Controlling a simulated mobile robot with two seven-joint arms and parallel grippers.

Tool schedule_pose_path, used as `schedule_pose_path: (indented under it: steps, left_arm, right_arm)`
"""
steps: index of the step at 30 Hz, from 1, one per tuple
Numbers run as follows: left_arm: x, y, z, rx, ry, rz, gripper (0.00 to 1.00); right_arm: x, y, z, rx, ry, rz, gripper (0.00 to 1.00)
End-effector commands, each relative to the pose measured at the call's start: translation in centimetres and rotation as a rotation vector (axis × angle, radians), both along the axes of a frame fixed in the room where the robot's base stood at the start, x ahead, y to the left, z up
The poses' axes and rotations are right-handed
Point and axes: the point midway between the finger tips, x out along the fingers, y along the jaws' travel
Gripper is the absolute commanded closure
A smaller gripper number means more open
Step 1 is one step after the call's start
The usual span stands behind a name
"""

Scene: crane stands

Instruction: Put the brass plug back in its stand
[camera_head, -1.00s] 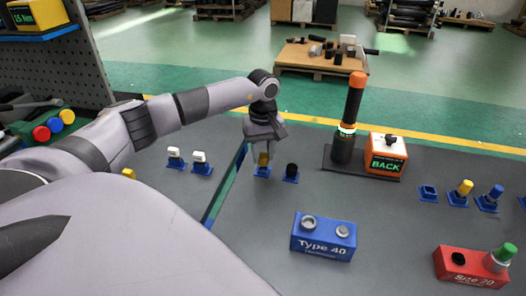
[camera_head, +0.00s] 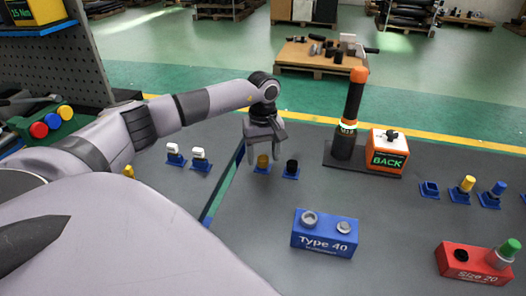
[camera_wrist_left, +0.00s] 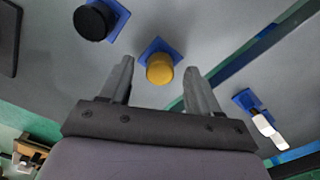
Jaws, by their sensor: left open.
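The brass plug (camera_head: 263,161) is a short yellow-brown cylinder. It stands upright in its small blue stand (camera_head: 260,171), left of a black plug (camera_head: 291,166) in a like stand. The brass plug and its stand also show in the left wrist view, the round top (camera_wrist_left: 160,69) between the finger lines and the blue base (camera_wrist_left: 152,46) behind it. My left gripper (camera_head: 265,152) is above the plug with its fingers spread. In the left wrist view its fingertips (camera_wrist_left: 159,66) are open on either side of the plug, with gaps visible. My right gripper is not in view.
Two white-topped blue stands (camera_head: 187,159) are to the left, beyond a blue-green strip (camera_head: 223,185). A blue Type 40 block (camera_head: 324,235) is in front. An orange BACK box (camera_head: 386,152) and a tall black post (camera_head: 350,115) stand to the right.

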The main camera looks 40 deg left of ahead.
Motion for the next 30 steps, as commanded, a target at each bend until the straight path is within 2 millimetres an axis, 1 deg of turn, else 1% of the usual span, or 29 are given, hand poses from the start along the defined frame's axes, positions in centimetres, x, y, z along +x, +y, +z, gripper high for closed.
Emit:
schedule_pose_path:
  steps: [5, 22, 30]
  left_arm:
    - [0.0, 0.0, 0.4, -0.001, -0.001, 0.000, 0.38]
    - [0.0, 0.0, 4.9, 0.001, -0.001, 0.000, 0.38]
    - [0.0, 0.0, 5.0, 0.000, 0.000, 0.000, 0.38]
  right_arm:
    - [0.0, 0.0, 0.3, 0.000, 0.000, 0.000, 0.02]
    - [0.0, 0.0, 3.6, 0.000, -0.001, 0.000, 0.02]
    - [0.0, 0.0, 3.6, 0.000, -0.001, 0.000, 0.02]
